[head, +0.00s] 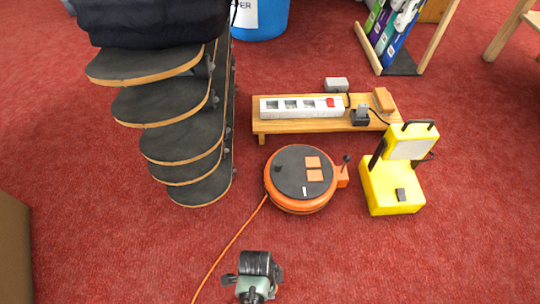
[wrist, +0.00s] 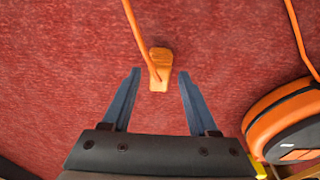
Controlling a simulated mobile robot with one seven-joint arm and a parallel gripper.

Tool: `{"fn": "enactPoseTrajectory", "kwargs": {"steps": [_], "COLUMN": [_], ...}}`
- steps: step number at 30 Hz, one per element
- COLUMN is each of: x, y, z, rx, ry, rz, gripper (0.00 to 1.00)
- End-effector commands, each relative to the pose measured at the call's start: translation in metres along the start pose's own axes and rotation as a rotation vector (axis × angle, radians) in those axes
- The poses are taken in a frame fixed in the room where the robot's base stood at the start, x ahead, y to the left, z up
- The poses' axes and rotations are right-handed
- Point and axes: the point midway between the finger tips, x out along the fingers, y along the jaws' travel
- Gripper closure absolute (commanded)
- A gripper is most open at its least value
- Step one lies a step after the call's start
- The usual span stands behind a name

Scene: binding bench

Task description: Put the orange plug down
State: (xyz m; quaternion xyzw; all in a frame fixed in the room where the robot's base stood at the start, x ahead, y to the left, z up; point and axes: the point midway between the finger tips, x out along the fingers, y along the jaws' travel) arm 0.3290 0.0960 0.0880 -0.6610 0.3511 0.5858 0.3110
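The orange plug (wrist: 160,72) shows in the wrist view against the red carpet, with its orange cord running up to the top edge. My gripper (wrist: 159,74) is open, one finger on each side of the plug in the picture, with a gap at both sides. Neither finger touches it. The plug seems to lie on the carpet, but its exact height is hard to tell. In the head view the plug cannot be made out, and part of my arm shows at the bottom edge.
An orange cable reel (head: 300,205) stands on the carpet, also at right in the wrist view (wrist: 285,118). Skateboards (head: 165,105) are stacked at left. Carpet is clear at lower right.

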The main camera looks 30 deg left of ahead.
Motion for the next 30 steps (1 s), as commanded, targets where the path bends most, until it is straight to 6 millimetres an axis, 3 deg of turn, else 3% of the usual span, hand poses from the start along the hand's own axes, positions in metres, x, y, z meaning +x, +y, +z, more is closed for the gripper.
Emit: {"fn": "enactPoseTrajectory", "kwargs": {"steps": [7, 11, 24, 30], "x": [-0.001, -0.013, -0.097, -0.123], "y": [0.000, -0.001, 0.000, 0.000], "z": [0.000, -0.002, -0.003, -0.002], "rx": [0.000, 0.000, 0.001, 0.001], "ry": [0.000, 0.000, 0.000, 0.000], "rz": [-0.001, -0.003, 0.000, 0.000], "gripper": [0.41, 0.41, 0.41, 0.41]}}
